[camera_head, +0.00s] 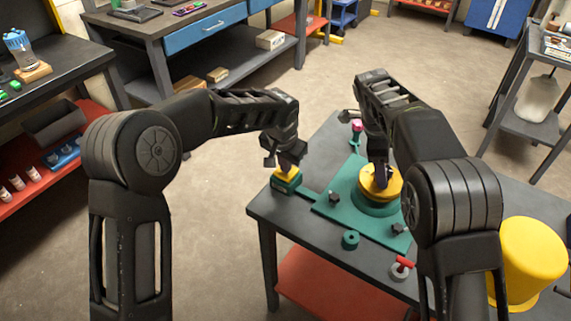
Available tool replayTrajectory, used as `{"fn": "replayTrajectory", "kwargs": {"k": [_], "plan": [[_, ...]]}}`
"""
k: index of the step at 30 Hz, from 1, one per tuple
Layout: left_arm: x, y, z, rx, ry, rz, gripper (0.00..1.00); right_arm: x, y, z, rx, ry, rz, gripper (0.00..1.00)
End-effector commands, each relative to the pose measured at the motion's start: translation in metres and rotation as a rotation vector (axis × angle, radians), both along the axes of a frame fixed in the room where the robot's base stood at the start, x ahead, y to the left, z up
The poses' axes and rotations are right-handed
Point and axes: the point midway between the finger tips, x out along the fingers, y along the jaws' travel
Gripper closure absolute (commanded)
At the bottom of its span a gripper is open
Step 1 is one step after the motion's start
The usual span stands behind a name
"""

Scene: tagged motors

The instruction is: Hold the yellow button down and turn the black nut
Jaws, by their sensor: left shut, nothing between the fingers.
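The yellow button (284,174) tops a small green box at the left edge of the table. My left gripper (287,165) is shut and empty, pointing down with its fingertips at the button; they look in contact with it. A yellow round disc (368,187) sits on a green round base on the green plate (325,209). My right gripper (382,174) points down over the middle of this disc. Its fingers cover what is there, so a nut under them cannot be made out. Dark knob-like pieces (335,197) (397,229) stand on the plate.
A green ring (350,240) and a red-handled part (402,266) lie near the table's front. A pink-topped piece (356,126) stands at the back. A big yellow cylinder (530,262) is at the right. Bare grey tabletop (290,222) shows at the front left.

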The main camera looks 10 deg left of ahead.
Motion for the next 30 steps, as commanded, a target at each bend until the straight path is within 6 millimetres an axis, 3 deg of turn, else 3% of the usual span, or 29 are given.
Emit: {"fn": "replayTrajectory", "kwargs": {"k": [9, 13, 30], "plan": [[-0.0012, 0.0005, -0.0025, 0.002, 0.005, 0.001, 1.0, -0.0006, -0.0001, -0.0013, 0.0, 0.002, 0.004, 0.27], [-0.0012, 0.0006, -0.0025, 0.002, 0.005, 0.001, 1.0, -0.0016, -0.0003, -0.0007, 0.002, 0.002, 0.082, 0.27], [-0.0013, 0.0006, -0.0027, 0.002, 0.006, 0.001, 1.0, -0.005, -0.0064, -0.0014, 0.002, -0.001, 1.139, 0.27]]}}
